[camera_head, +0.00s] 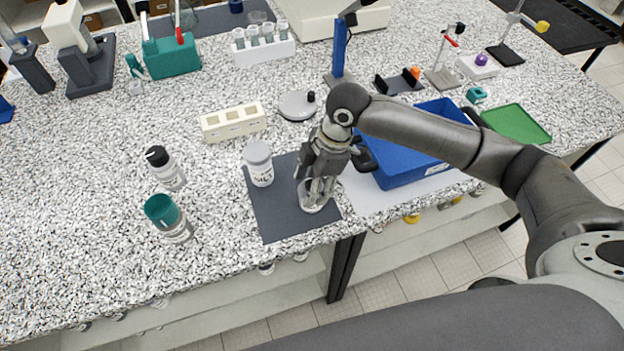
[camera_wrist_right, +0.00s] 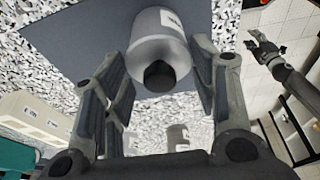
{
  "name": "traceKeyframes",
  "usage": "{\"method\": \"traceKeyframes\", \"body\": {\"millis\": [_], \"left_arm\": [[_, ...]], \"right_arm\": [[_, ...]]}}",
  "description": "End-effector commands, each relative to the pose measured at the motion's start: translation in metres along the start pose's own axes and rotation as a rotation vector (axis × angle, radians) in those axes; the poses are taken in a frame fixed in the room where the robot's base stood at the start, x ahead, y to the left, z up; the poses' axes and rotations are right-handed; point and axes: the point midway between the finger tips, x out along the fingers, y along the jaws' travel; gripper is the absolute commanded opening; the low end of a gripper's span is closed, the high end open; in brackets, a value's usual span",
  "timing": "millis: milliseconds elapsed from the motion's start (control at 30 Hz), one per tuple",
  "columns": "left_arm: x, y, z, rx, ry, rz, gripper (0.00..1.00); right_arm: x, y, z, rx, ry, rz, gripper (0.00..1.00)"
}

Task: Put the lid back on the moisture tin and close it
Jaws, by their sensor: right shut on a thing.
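On the dark mat (camera_head: 262,212) in the head view, my right gripper (camera_head: 316,190) points down around a pale grey labelled tin (camera_head: 312,207). In the right wrist view, the tin (camera_wrist_right: 155,38) shows between the fingers of that gripper (camera_wrist_right: 160,85), with a dark round knob (camera_wrist_right: 160,76) at its near end. Whether tin and knobbed top are one piece or fully seated cannot be told. My left gripper (camera_wrist_right: 266,48) shows only in the wrist view, open and empty, over the floor.
A black-capped bottle (camera_head: 164,168) and a teal-capped bottle (camera_head: 169,218) stand left of the mat. A cream block (camera_head: 233,122) and a round grey device (camera_head: 297,105) are behind. A blue tray (camera_head: 405,172) lies to the right. The counter's front edge is close to the mat.

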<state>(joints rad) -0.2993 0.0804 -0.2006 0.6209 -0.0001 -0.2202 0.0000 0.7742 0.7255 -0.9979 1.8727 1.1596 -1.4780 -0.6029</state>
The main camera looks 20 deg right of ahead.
Motion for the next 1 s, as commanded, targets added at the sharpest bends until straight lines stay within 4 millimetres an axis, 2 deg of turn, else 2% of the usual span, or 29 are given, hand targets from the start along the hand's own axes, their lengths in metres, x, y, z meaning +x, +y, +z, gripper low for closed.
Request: {"method": "traceKeyframes", "body": {"millis": [267,300,467,800,1000], "left_arm": [[0.0,0.0,0.0,-0.001,0.0,0.0,0.4],[0.0,0.0,0.0,-0.001,0.0,0.0,0.4],[0.0,0.0,0.0,-0.001,-0.001,0.0,0.4],[-0.001,0.0,0.001,-0.001,-0.001,0.0,0.4],[-0.012,0.0,0.0,-0.001,-0.001,0.0,0.4]], "right_arm": [[0.0,0.0,0.0,0.0,0.001,0.0,0.42],[0.0,0.0,0.0,0.0,0.001,0.0,0.58],[0.0,0.0,0.0,0.0,0.001,0.0,0.78],[-0.001,0.0,0.0,0.0,0.001,0.0,0.79],[-0.011,0.0,-0.003,0.001,0.001,0.0,0.79]]}}
